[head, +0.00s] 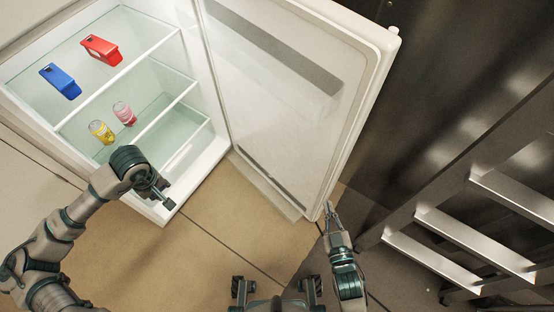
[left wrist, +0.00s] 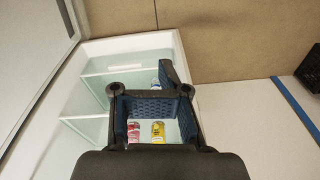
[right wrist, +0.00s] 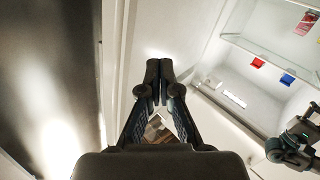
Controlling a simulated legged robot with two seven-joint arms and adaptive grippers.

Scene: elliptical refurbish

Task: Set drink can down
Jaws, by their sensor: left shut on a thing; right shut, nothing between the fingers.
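My left gripper (head: 163,194) is in front of the open fridge's lower front edge. The left wrist view shows the dark finger pads of the left gripper (left wrist: 153,105). A yellow can (head: 101,131) and a pink-red can (head: 123,113) stand side by side on a fridge shelf. They also show in the left wrist view, the yellow can (left wrist: 158,131) right of the red one (left wrist: 134,131). My right gripper (head: 330,210) is shut and empty by the door's bottom corner; its tips meet in the right wrist view (right wrist: 160,72).
The fridge door (head: 290,100) is wide open on the right. A metal rack (head: 450,245) stands further right. The lower fridge compartment (head: 175,135) looks empty.

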